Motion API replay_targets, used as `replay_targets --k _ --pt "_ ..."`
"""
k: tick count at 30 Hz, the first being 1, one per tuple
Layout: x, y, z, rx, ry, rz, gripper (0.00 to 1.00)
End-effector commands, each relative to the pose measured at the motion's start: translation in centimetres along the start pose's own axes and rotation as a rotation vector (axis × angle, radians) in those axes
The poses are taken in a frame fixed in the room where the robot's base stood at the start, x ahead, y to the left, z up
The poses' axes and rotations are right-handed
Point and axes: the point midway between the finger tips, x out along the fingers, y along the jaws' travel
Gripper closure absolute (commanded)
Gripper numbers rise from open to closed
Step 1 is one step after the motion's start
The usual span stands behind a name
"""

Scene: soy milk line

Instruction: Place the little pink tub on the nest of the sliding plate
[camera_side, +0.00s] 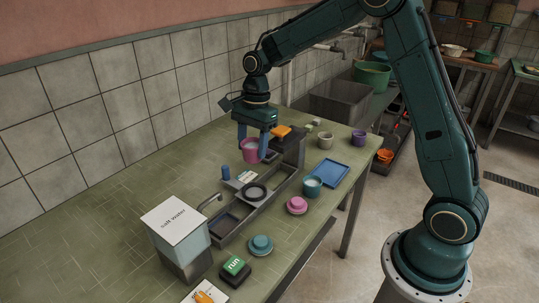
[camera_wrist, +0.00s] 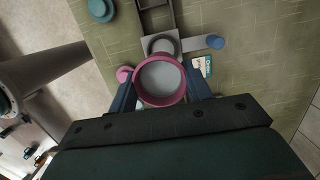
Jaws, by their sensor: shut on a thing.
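The little pink tub (camera_side: 250,156) is held upright in the air by my gripper (camera_side: 253,148), whose blue fingers are shut on its two sides. In the wrist view the tub (camera_wrist: 160,101) shows a pink rim around a pale grey inside, between the fingers of my gripper (camera_wrist: 163,88). The sliding plate (camera_wrist: 177,46) is grey, with a round dark ring for its nest (camera_side: 256,192). In the wrist view the tub partly hides the near side of the nest (camera_wrist: 161,45). In the side view the tub is above and behind the nest, apart from it.
A blue knob (camera_side: 226,173) stands beside the plate. The left tabletop is clear.

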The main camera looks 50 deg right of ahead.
Motion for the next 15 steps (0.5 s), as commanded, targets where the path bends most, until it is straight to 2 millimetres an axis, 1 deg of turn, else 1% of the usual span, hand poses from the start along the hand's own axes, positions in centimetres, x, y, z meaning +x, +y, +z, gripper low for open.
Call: replay_targets --k 1,3,9,12,15 --pt "1.0 0.1 -0.1 0.001 0.0 0.004 0.74" --pt "2.4 0.1 -0.3 0.002 0.0 0.004 0.74" --pt "5.8 0.1 -0.9 0.001 0.0 0.003 0.74" --pt "6.9 0.0 -1.1 0.001 0.0 0.002 0.74" --pt "7.5 0.0 -1.1 0.0 0.0 0.0 0.74"
